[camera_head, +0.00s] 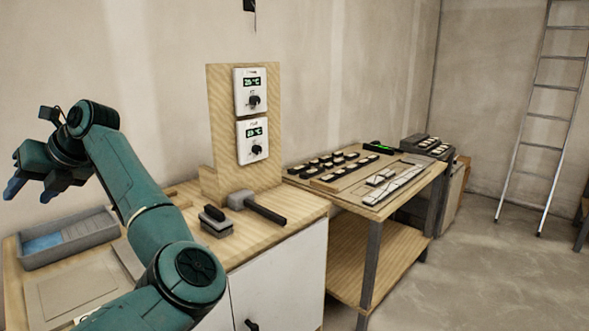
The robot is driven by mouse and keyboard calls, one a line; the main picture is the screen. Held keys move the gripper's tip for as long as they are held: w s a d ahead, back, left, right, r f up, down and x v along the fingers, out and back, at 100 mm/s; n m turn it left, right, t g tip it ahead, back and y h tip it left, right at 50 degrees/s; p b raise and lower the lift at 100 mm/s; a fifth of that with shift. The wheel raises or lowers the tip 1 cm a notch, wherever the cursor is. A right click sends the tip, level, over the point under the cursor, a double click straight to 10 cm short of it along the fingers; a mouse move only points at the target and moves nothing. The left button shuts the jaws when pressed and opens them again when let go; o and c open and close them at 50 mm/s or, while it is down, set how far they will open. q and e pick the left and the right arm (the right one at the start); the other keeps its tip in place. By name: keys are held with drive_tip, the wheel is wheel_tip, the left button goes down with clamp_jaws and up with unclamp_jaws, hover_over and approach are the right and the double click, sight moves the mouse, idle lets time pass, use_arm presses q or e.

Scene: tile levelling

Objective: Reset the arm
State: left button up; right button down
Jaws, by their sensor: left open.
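My left arm (150,205) is dark green and rises from the bottom of the view, bent at the elbow. Its gripper (22,187) hangs at the far left, above the grey tray at the left of the wooden workbench. The gripper is open, its fingers point down and to the left, and I see nothing between them. It appears clear of the tray. My right gripper is not in view.
On the workbench (290,215) are a grey tray (98,237), a flat tile (75,291), a mallet (262,208) and a grey block tool (216,226). Two controllers (251,142) hang on an upright board. A second table (325,208) holds small parts; a ladder (523,143) leans beyond.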

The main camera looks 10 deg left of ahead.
use_arm(q)
drive_tip(key=s+a+r+m+g+y, duration=0.3)
drive_tip(key=s+y, duration=0.1)
drive_tip(key=y, duration=0.5)
drive_tip(key=w+d+f+m+t+y+p, duration=0.15)
drive_tip(key=w+d+m+t, duration=0.35)
drive_tip(key=m+t, duration=0.6)
drive_tip(key=w+d+f+m+t, duration=0.2)
drive_tip(key=d+f+m+t, duration=0.1)
drive_tip(key=d+m+t, duration=0.65)
drive_tip(key=w+d+f+m+t+h, duration=0.2)
drive_tip(key=d+f+m+t+h, duration=0.6)
drive_tip(key=m+h, duration=0.6)
drive_tip(key=s+d+f+m+g+h, duration=0.3)
drive_tip(key=d+f+m+h, duration=0.15)
drive_tip(key=f, duration=0.35)
drive_tip(key=s+d+f+m+g+h, duration=0.25)
drive_tip(key=d+f+m, duration=0.2)
drive_tip(key=f, duration=0.35)
drive_tip(key=s+d+f+m+g+h, duration=0.1)
drive_tip(key=s+d+f+m+g, duration=0.1)
drive_tip(key=s+d+f+g, duration=0.2)
drive_tip(key=s+d+f+m+g+h, duration=0.2)
drive_tip(key=s+d+f, duration=0.4)
drive_tip(key=s+f, duration=0.5)
drive_tip(key=s+g, duration=0.1)
drive_tip(key=s, duration=0.1)
drive_tip(key=shift+s+m+g+p, duration=0.3)
drive_tip(key=shift+m+g+p, duration=0.05)
drive_tip(key=shift+g+p, duration=0.05)
